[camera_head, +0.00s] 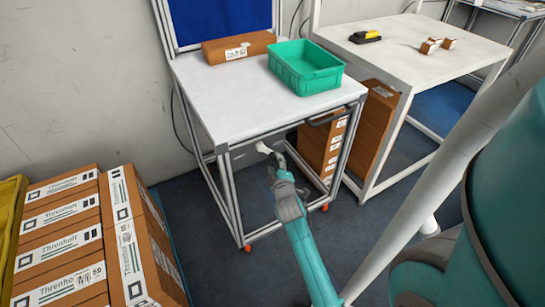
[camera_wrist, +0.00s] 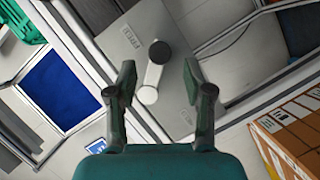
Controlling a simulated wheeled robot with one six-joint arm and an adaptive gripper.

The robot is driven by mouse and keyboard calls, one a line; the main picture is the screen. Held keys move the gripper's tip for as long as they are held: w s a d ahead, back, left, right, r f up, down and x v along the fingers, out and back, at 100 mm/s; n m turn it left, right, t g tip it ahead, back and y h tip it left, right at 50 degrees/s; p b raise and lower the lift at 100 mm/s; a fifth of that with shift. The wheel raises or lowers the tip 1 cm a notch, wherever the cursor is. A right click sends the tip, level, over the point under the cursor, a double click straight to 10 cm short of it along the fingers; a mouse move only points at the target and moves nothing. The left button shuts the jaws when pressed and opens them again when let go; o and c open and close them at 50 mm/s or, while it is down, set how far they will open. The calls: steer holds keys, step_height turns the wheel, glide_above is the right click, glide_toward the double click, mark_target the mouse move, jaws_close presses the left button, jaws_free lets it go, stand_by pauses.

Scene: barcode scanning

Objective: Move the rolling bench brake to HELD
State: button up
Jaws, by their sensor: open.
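The rolling bench (camera_head: 215,95) has a white top and a metal frame on orange-wheeled casters. In the wrist view, its brake lever (camera_wrist: 153,75) is a short pale bar with a black round end (camera_wrist: 160,52) and a white round end (camera_wrist: 148,95), on a grey plate (camera_wrist: 200,97). One small label (camera_wrist: 131,37) lies above left of the lever and another (camera_wrist: 187,115) below right; I cannot read either surely. My gripper (camera_wrist: 160,75) is open, with the lever between its fingers in the picture; contact cannot be told. In the head view, my gripper (camera_head: 272,155) is below the bench's front edge.
A green crate (camera_head: 305,85) and a brown carton (camera_head: 238,48) stand on the bench. Stacked cartons (camera_head: 318,150) are beneath it at right. A white table (camera_head: 400,60) stands to the right. Labelled cartons (camera_head: 90,240) fill the lower left. Bench frame bars lie close to my gripper.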

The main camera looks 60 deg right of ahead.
mark_target(274, 159)
steer(key=shift+x, duration=2.75)
jaws_close()
